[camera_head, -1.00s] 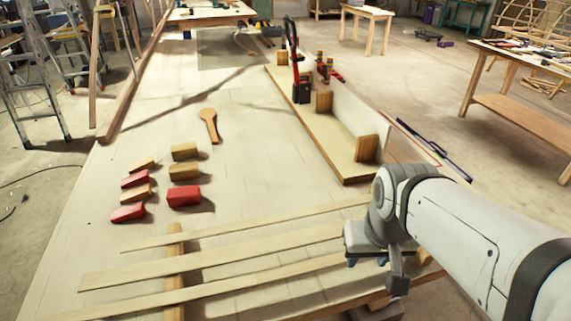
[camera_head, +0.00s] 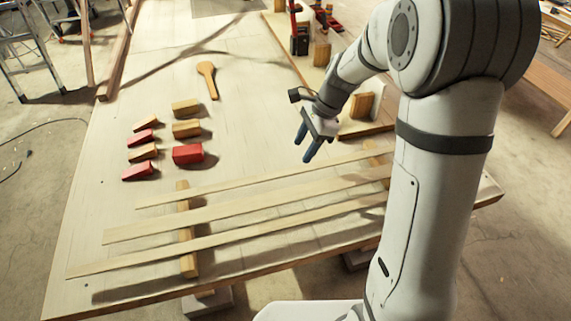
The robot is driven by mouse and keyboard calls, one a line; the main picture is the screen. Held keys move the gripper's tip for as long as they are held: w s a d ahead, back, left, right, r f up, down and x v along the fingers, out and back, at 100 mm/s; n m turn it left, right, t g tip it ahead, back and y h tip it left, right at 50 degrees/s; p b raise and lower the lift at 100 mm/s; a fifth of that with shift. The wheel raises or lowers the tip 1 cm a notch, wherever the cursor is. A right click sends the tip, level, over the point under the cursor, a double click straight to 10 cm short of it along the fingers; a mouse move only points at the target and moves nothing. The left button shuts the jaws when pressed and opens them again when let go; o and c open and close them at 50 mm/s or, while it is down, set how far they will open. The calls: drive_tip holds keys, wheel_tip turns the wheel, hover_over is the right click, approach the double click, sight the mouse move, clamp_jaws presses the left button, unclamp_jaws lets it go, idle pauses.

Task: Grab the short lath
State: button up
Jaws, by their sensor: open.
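Three thin pale laths lie roughly parallel across the near part of the table. The farthest lath (camera_head: 250,182) looks the shortest. The middle lath (camera_head: 250,204) and the near lath (camera_head: 250,230) look longer. All three rest across a wooden bar (camera_head: 186,240) near their left ends. Their right ends are partly hidden by my arm. My gripper (camera_head: 306,148) is open with blue fingertips pointing down and left. In the picture it is above and beyond the farthest lath, with nothing between its fingers.
Red and wooden blocks (camera_head: 187,129) and a wooden paddle (camera_head: 208,80) lie on the table (camera_head: 80,230) at left. A bench piece with wooden blocks (camera_head: 361,105) stands behind my gripper. A stepladder (camera_head: 20,50) stands at far left.

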sight(286, 172)
drive_tip(key=x, duration=0.3)
drive_tip(key=a+p+x, duration=0.1)
drive_tip(key=x, duration=0.2)
drive_tip(key=shift+s+a, duration=0.2)
drive_tip(key=shift+a+f, duration=0.15)
drive_tip(key=shift+f, duration=0.35)
drive_tip(key=shift+c, duration=0.5)
drive_tip(key=c, duration=1)
